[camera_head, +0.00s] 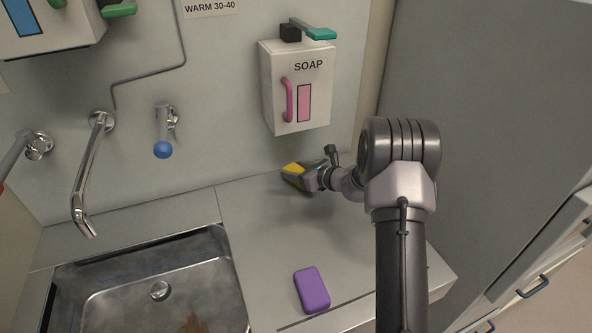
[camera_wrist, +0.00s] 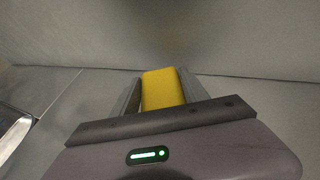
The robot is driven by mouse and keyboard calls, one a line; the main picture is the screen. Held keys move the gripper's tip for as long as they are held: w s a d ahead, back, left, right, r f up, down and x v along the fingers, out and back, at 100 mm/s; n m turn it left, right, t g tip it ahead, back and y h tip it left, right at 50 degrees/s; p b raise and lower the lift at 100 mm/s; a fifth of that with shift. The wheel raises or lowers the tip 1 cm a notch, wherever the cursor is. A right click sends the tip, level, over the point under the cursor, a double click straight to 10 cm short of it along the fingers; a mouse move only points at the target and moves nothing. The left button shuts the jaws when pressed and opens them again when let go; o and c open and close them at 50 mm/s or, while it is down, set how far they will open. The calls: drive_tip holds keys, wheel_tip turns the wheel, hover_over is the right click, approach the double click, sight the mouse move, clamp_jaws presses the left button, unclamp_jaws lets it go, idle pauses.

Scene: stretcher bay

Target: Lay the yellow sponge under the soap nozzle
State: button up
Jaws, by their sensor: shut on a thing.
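The yellow sponge (camera_head: 293,169) is between the fingers of my gripper (camera_head: 297,176), below the soap dispenser near the back wall. In the wrist view the sponge (camera_wrist: 163,90) fills the gap between the two grey fingers of my gripper (camera_wrist: 160,92), which is shut on it. The white soap dispenser (camera_head: 275,97) hangs on the wall, labelled SOAP, with a teal lever (camera_head: 321,34) on top and a pink handle (camera_head: 287,99) in front. Its nozzle is not clearly seen. I cannot tell whether the sponge touches the counter (camera_head: 250,225).
A purple sponge-like block (camera_head: 311,290) lies at the counter's front. A steel sink (camera_head: 200,275) is to the left, with a spout (camera_head: 85,190) and a blue-ended tap (camera_head: 163,148) above it. A grey panel (camera_head: 480,140) stands to the right. The counter's middle is clear.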

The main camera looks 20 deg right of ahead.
drive_tip(key=shift+f, duration=0.2)
drive_tip(key=o, duration=1.5)
drive_tip(key=shift+o, duration=0.2)
drive_tip(key=shift+r, duration=0.1)
drive_tip(key=p+v, duration=0.4)
drive_tip(key=v, duration=1.3)
drive_tip(key=s+a+r+n+g+y, duration=0.1)
drive_tip(key=s+a+r+n+g, duration=0.1)
drive_tip(key=s+a+r+n, duration=0.4)
drive_tip(key=s+a+r+n+g+y, duration=0.1)
drive_tip(key=a+r+n+g, duration=0.15)
drive_tip(key=a, duration=0.55)
drive_tip(key=s+a+r+n+g+y, duration=0.1)
drive_tip(key=s+a+r+n+g, duration=0.1)
drive_tip(key=s+a+r+n, duration=0.35)
drive_tip(key=s+a+r+n+h, duration=0.1)
drive_tip(key=s+a+n+h, duration=0.1)
drive_tip(key=s+n, duration=0.4)
drive_tip(key=s+a+r+n+h, duration=0.1)
drive_tip(key=s+n+h, duration=0.3)
drive_tip(key=s+n, duration=0.3)
drive_tip(key=s, duration=0.2)
drive_tip(key=shift+s+a+r, duration=0.25)
drive_tip(key=shift+a+r, duration=0.05)
drive_tip(key=shift+a, duration=0.05)
